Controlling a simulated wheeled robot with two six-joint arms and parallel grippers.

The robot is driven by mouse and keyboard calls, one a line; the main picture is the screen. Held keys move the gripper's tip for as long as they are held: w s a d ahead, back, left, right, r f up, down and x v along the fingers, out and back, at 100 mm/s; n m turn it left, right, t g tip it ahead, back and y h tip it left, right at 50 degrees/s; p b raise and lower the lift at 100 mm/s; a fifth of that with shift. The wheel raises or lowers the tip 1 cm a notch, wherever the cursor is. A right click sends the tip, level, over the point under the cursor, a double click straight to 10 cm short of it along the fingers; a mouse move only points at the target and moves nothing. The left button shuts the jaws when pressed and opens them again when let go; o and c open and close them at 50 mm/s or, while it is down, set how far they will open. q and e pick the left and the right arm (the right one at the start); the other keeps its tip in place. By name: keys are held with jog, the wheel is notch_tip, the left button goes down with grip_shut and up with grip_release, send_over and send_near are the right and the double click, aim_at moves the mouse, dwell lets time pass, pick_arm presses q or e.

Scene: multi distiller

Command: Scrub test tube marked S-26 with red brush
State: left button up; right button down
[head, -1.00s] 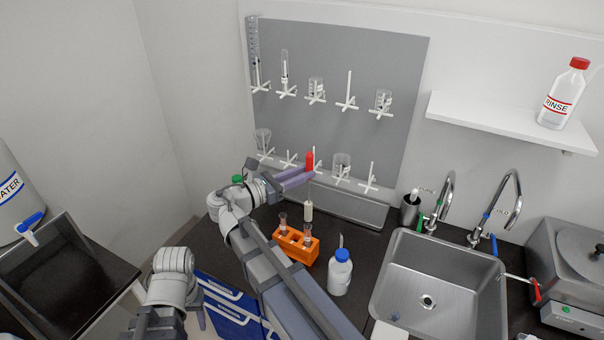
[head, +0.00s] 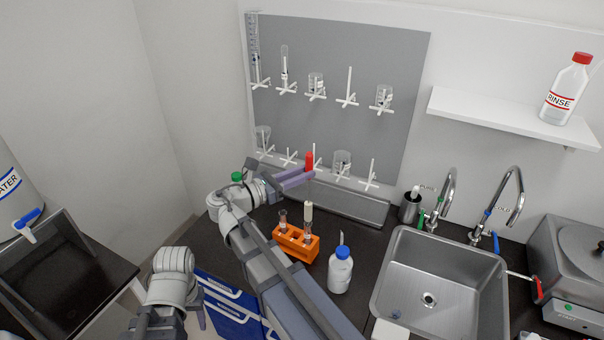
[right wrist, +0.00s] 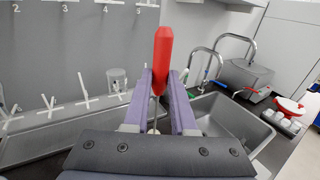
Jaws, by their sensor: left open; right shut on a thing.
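My right gripper (head: 296,181) is shut on the red brush (head: 309,160), held upright with its red handle up. The handle also shows in the right wrist view (right wrist: 163,60), between the purple fingers. The brush's pale bristle head (head: 308,211) hangs just above the right tube in the orange rack (head: 297,246). I cannot tell whether it has entered the mouth. The rack holds a left tube (head: 283,219) and a right tube (head: 306,236). Their marks are too small to read, so I cannot tell which is S-26. My left gripper (head: 200,316) is open at the lower left, away from the rack.
A blue-capped bottle (head: 340,271) stands right of the rack. The steel sink (head: 440,285) lies farther right, with two taps behind it. A grey peg board (head: 335,95) with glassware stands behind. A rinse bottle (head: 567,90) sits on the wall shelf.

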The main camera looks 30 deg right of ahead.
dwell(0.4)
notch_tip(320, 180, down, 15)
jog(key=b, duration=1.4)
jog(key=shift+b, duration=0.4)
jog(key=shift+r, duration=0.15)
